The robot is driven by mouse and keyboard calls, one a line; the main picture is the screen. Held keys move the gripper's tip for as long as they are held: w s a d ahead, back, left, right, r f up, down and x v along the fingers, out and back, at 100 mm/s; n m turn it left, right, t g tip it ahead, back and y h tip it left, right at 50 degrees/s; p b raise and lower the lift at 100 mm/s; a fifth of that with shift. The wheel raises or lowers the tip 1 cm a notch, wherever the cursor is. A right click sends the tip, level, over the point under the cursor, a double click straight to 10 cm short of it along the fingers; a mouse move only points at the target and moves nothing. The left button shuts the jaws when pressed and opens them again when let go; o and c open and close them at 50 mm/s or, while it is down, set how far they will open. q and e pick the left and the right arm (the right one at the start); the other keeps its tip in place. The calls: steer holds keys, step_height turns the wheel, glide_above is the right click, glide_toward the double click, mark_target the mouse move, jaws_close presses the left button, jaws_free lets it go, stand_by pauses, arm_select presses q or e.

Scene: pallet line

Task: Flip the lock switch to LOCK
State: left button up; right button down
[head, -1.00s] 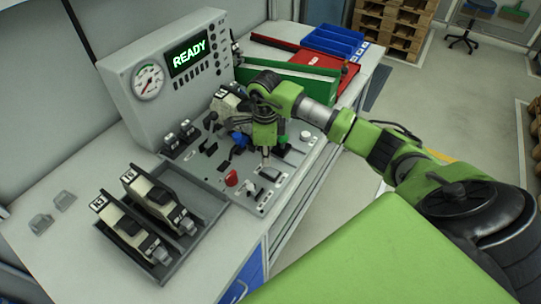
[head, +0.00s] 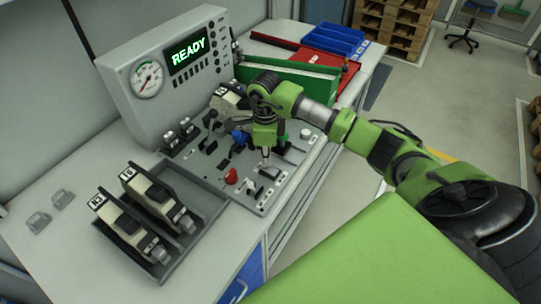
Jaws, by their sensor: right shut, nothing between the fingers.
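The control panel (head: 284,186) is a grey sloped plate with several buttons and switches, on the bench below the console. My right gripper (head: 265,160) points down over the panel, shut and empty, its tips close to a dark rocker-like switch (head: 270,172) near the panel's front edge. I cannot tell whether the tips touch it. The labels are too small to read, so I cannot tell for certain which control is the lock switch or how it is set. The gripper and wrist hide part of the panel behind them. My left gripper is not in view.
The console display (head: 189,53) reads READY beside a round gauge (head: 147,79). A red button (head: 231,176) sits left of the gripper. A dark tray (head: 203,221) holds two labelled units. A green bin (head: 290,84), red tray and blue bin (head: 331,40) stand behind.

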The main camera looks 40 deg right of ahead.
steer(key=shift+f+b, duration=0.45)
steer(key=shift+f, duration=0.15)
steer(key=shift+r, duration=0.15)
steer(key=shift+r+p, duration=2.1)
steer(key=shift+r, duration=1.3)
